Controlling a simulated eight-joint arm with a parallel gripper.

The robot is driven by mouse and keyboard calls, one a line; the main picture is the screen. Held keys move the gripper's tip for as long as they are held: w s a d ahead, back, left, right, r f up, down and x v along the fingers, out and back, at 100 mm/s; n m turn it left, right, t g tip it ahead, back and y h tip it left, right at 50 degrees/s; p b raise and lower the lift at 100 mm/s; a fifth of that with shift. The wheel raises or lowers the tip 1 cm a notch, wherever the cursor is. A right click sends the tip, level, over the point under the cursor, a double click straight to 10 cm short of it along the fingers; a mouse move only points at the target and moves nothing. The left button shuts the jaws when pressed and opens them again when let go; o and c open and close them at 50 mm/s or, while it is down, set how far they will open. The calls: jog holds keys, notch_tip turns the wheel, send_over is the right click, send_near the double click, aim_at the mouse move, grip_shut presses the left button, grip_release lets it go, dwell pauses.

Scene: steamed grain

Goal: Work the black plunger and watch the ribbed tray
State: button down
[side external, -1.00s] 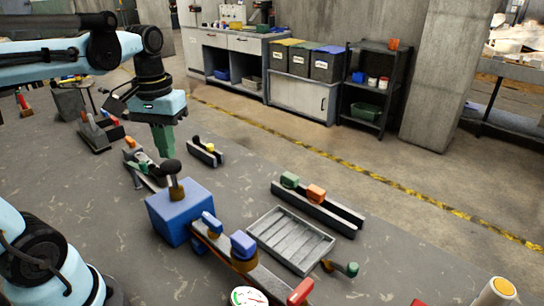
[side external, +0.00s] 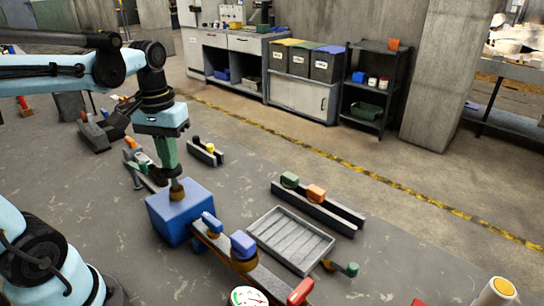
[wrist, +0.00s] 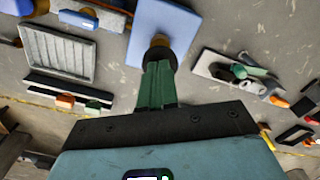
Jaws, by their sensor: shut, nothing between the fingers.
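The black plunger (wrist: 160,56) stands in a brown collar on top of the blue box (side external: 165,218). The box also shows in the wrist view (wrist: 160,18). My gripper (side external: 173,174) points down with its green fingers shut and empty. Its tips are right over the plunger and appear to touch the knob. In the side view they mostly hide the knob, so I cannot tell how far down it is. The grey ribbed tray (side external: 290,240) lies to the right of the box and looks empty. It also shows at the left of the wrist view (wrist: 60,58).
A rail with a purple-blue block (side external: 243,245) runs between box and tray to a red-ended part (side external: 300,292). A dark rail with green and orange blocks (side external: 316,194) lies behind the tray. A green-knobbed lever (side external: 351,269) is at the tray's right. A white gauge (side external: 247,297) stands in front.

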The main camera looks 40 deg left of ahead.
jog(key=shift+f, duration=1.15)
jog(key=shift+r, duration=3.8)
jog(key=shift+r, duration=0.1)
jog(key=shift+f, duration=1.55)
jog(key=shift+f, duration=2.35)
jog(key=shift+r, duration=3.8)
